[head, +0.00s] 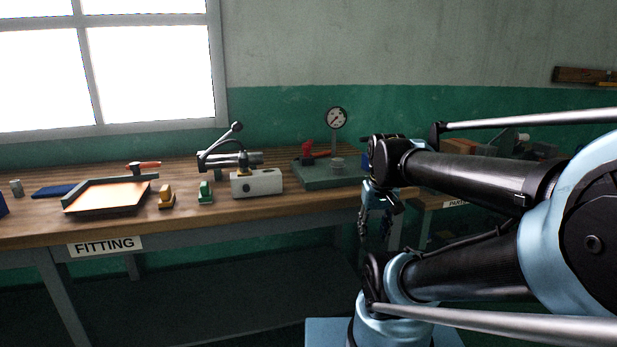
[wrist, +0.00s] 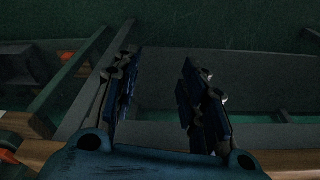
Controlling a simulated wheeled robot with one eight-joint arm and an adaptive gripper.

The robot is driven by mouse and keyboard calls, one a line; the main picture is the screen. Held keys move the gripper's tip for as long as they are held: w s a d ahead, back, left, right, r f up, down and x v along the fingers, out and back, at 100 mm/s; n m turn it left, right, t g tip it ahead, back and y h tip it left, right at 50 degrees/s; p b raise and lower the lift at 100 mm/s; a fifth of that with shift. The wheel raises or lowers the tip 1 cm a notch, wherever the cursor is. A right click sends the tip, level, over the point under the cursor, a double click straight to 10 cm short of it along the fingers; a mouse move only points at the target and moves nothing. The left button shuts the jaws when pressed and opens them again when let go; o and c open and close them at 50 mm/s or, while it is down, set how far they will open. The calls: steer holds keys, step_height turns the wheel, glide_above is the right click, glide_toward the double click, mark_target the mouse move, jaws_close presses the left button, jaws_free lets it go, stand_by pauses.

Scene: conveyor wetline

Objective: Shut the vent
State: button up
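A dark green base plate (head: 330,174) on the bench carries a round dial gauge (head: 337,118) on a post, a red-handled fitting (head: 308,150) and a small grey cylinder (head: 337,164). No part is marked as a vent in view, and I cannot tell whether the red-handled fitting is it or how it is set. My gripper (head: 374,232) hangs pointing down in front of the bench edge, right of the plate and apart from it. In the wrist view my gripper (wrist: 158,62) has its fingers spread with nothing between them.
The wooden fitting bench (head: 120,224) also holds a lever pump (head: 257,184), a green block (head: 206,192), a yellow block (head: 167,197) and a shallow tray (head: 70,209). Another bench (head: 430,201) with bins stands at the right. My arm hides part of it.

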steer(key=s+f, duration=0.4)
steer(key=f, duration=0.1)
step_height(320, 180, up, 36)
steer(key=m+t+h, duration=0.1)
steer(key=m+t, duration=0.2)
glide_above(310, 141)
steer(key=s+a, duration=0.2)
steer(key=s, duration=0.4)
steer(key=shift+g, duration=0.3)
steer(key=x, duration=1.6)
steer(key=shift+d+f, duration=0.2)
steer(key=shift+d, duration=0.1)
jaws_close()
